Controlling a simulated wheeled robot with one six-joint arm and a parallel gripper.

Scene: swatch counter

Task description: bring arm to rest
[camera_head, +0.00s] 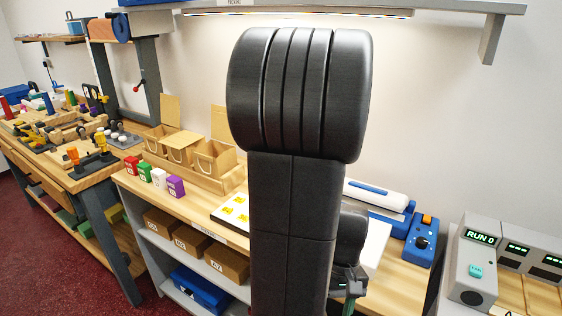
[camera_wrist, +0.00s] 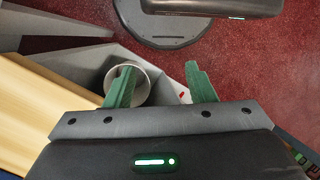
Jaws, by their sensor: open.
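My black arm (camera_head: 295,180) rises large through the middle of the head view, folded, and hides part of the counter behind it. My gripper (camera_wrist: 161,86) shows in the wrist view as two green fingers, wide apart, with nothing between their tips. Only a small part of it shows in the head view, low behind the arm. The gripper is beside the wooden counter edge, over the red floor.
A round grey container (camera_wrist: 142,78) appears beneath the left finger; its distance is unclear. The packing counter (camera_head: 205,222) holds cardboard boxes (camera_head: 213,158) and small coloured boxes (camera_head: 175,187). A blue device (camera_head: 421,240) and grey console (camera_head: 474,262) are at right. A shelf (camera_head: 420,14) overhangs.

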